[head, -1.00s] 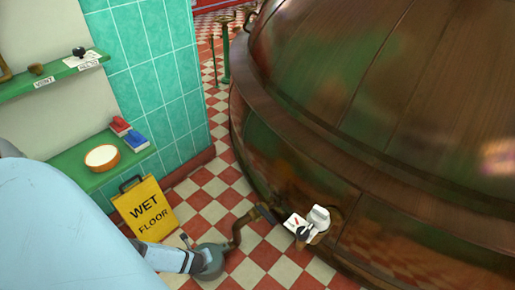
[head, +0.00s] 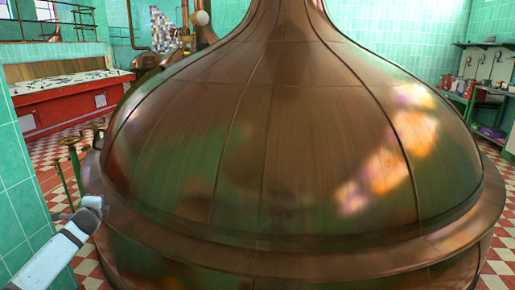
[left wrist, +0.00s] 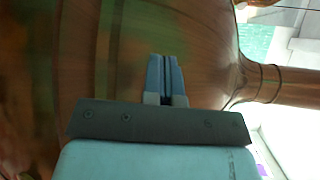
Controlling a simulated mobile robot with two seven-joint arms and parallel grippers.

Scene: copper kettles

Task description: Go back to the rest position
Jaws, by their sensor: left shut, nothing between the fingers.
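My left gripper (head: 92,207) comes in from the lower left in the head view, in front of the left side of the big copper kettle (head: 275,140). I cannot tell in that view whether it touches the kettle's rim. In the left wrist view its two blue fingers (left wrist: 166,72) are together and empty, with the copper wall (left wrist: 120,60) beyond them. My right gripper is in neither view.
A green tiled wall (head: 22,200) stands close on the left of my arm. Green valve stands (head: 72,160) rise beside the kettle. A red counter (head: 65,105) is at the back left. Green shelves (head: 490,105) are at the far right. Checkered floor (head: 88,268) shows at the lower left.

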